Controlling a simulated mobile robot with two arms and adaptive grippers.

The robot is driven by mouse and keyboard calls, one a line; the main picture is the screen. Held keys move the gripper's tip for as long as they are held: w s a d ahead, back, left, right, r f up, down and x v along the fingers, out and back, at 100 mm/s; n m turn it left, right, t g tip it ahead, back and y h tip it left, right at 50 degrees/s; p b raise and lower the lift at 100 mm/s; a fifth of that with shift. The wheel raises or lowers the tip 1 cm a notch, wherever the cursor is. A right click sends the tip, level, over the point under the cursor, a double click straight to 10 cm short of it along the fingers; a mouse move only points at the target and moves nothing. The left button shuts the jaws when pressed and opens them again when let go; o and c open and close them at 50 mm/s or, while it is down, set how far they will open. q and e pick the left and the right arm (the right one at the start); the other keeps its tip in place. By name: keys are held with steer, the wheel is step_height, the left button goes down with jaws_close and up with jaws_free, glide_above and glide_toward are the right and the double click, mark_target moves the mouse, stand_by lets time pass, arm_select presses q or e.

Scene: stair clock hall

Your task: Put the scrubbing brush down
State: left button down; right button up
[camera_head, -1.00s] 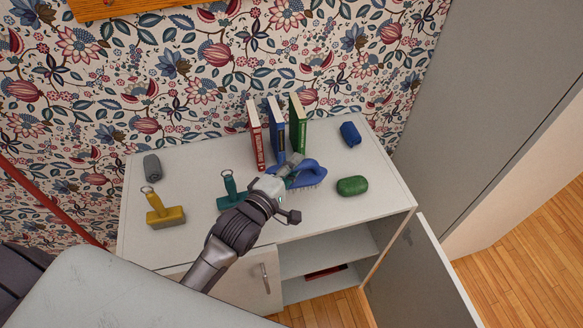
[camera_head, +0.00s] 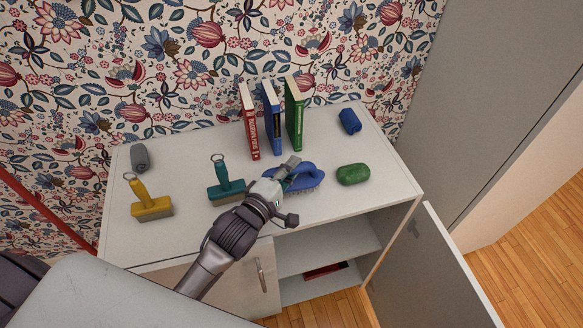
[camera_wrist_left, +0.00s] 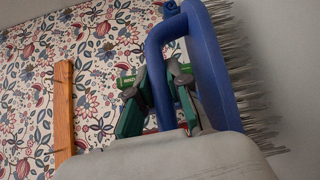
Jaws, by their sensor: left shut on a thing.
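The scrubbing brush (camera_head: 308,180) is blue with pale bristles and a loop handle. In the head view it shows over the white cabinet's top (camera_head: 330,205), bristles facing down, just left of a green rounded item. I cannot tell whether the bristles touch the top. My left gripper (camera_head: 291,170) is shut on the brush's handle. In the left wrist view the green-padded fingers (camera_wrist_left: 155,95) lie on either side of the blue handle, and the brush body (camera_wrist_left: 208,65) with its bristles is at the right. My right gripper is not in view.
Three upright books (camera_head: 271,117) stand behind the brush. The green item (camera_head: 353,174) and a blue roll (camera_head: 349,121) are to the right. A teal tool (camera_head: 227,190), a yellow tool (camera_head: 150,207) and a grey roll (camera_head: 140,157) are left. A cabinet door (camera_head: 428,270) stands open.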

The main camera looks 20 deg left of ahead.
arm_select(q)
steer(key=shift+f+b, duration=0.3)
steer(key=shift+f, duration=0.2)
steer(key=c, duration=1)
jaws_free()
steer(key=shift+c, duration=0.2)
steer(key=shift+s, duration=0.15)
steer(key=v, duration=1.1)
steer(key=shift+s+a+r, duration=0.1)
steer(key=shift+s+a, duration=0.1)
steer(key=shift+s, duration=0.15)
